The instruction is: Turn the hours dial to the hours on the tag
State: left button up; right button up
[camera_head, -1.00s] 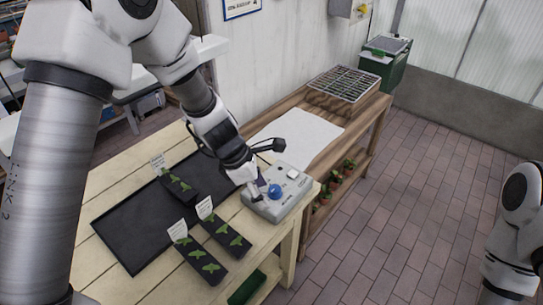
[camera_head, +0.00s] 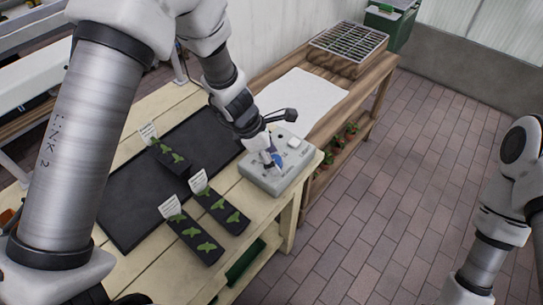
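A grey control box (camera_head: 262,178) stands at the right end of the pale wooden table. Its blue dial (camera_head: 279,160) is on top, partly hidden by my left gripper (camera_head: 272,161). The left gripper points down at the dial, with its fingertips at or against it. Whether they are closed on it, I cannot tell. White tags stand in black seedling trays: one at the back (camera_head: 148,132), one in the middle (camera_head: 198,181) and one in front (camera_head: 172,206). Their writing is too small to read. My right arm shows at the right edge, but its gripper is out of view.
A white button (camera_head: 294,143) is on the box beside the dial. A black mat (camera_head: 125,215) lies under or beside the seedling trays. A brown bench (camera_head: 270,80) with a white sheet (camera_head: 301,98) and a grid tray (camera_head: 348,45) stands behind. The brick floor at right is clear.

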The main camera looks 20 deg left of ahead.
pick_arm(q)
jog(key=c, duration=0.5)
jog(key=shift+w+f, duration=0.1)
jog(key=c, duration=0.6)
jog(key=m+g+p, duration=0.1)
jog(key=m+p, duration=0.1)
jog(key=p, duration=0.1)
jog(key=shift+m, duration=0.4)
jog(key=m+g+p, duration=0.1)
jog(key=m+p, duration=0.1)
jog(key=shift+m, duration=0.4)
jog(key=m+g+p, duration=0.1)
jog(key=m, duration=0.1)
jog(key=shift+w+m, duration=0.15)
jog(key=shift+m, duration=0.15)
jog(key=shift+f+m+g, duration=0.1)
jog(key=shift+m+g, duration=0.7)
jog(key=shift+m, duration=0.9)
jog(key=shift+w, duration=0.1)
